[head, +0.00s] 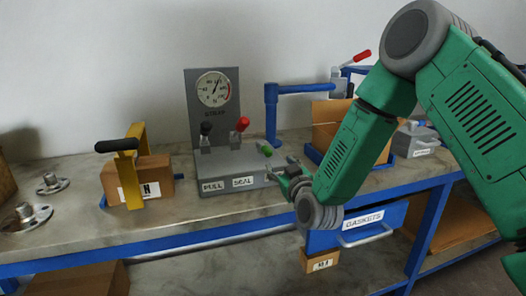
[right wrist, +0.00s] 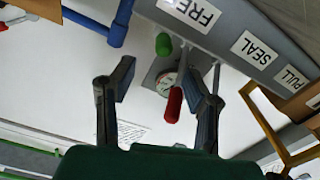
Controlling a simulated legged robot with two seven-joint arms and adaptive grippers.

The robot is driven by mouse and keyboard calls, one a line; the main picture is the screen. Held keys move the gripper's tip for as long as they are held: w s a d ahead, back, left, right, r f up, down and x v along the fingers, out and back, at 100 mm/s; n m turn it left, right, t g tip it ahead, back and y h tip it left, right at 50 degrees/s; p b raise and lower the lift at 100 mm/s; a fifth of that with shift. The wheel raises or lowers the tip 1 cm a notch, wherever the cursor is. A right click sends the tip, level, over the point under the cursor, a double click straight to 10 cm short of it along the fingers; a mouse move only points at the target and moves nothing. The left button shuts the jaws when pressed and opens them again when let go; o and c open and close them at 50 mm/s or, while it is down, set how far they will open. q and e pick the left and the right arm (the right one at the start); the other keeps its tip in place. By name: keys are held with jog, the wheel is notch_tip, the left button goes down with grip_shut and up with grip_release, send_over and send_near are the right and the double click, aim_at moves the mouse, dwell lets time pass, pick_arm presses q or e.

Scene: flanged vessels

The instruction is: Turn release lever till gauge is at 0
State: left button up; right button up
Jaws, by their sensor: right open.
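A grey device (head: 225,180) stands on the bench, with labels PULL and SEAL readable on its front. A round gauge (head: 214,89) is on its upright plate; its needle appears to point up and right, and the exact reading is too small to tell. It has a black-knobbed lever (head: 206,129), a red-knobbed lever (head: 242,125) and a green-knobbed lever (head: 264,148). My right gripper (head: 284,174) is at the device's right front, close to the green knob. In the right wrist view, the green knob (right wrist: 163,44) and red knob (right wrist: 174,104) show between and beyond the open, empty fingers (right wrist: 160,78). A FREE label (right wrist: 193,11) shows there too. My left gripper is not in view.
A yellow clamp-like frame (head: 136,165) and a cardboard box (head: 153,178) stand left of the device. A blue post with arm (head: 271,113) stands behind right, near an open carton (head: 329,122). Metal flanges (head: 28,218) lie at left. A blue GASKETS drawer (head: 375,222) is below.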

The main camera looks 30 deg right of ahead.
aim_at(266, 151)
jog(key=x, duration=0.9)
jog(key=shift+w+a+b, duration=0.3)
jog(key=shift+w+b, duration=0.05)
jog(key=shift+w, duration=0.05)
jog(key=shift+w+d+f, duration=0.2)
jog(key=shift+w+d, duration=0.2)
jog(key=shift+w, duration=0.15)
jog(key=shift+a+r, duration=0.15)
jog(key=shift+a, duration=0.25)
grip_shut()
jog(key=shift+d, duration=0.1)
